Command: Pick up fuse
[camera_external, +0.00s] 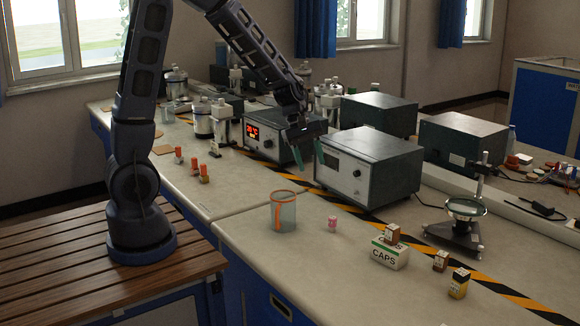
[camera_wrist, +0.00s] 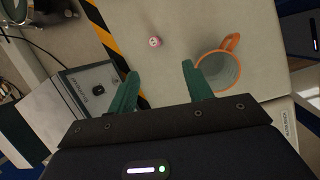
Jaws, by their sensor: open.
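I cannot tell for certain which thing is the fuse. A small pink and white piece (camera_external: 332,224) stands on the bench to the right of the mug. It also shows in the wrist view (camera_wrist: 155,42), beyond my fingertips. Several small orange-topped pieces (camera_external: 203,173) stand on the left part of the bench, and small brown boxes (camera_external: 440,260) stand at the right. My gripper (camera_external: 308,153) is open and empty, raised above the bench in front of the instrument boxes. Its two green fingers show apart in the wrist view (camera_wrist: 160,72).
A clear mug with orange rim and handle (camera_external: 284,215) stands left of the pink piece. A CAPS box (camera_external: 389,254) carries a brown box (camera_external: 392,233). A grey instrument (camera_external: 369,165) stands close behind my gripper. The front middle of the bench (camera_external: 330,270) is clear.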

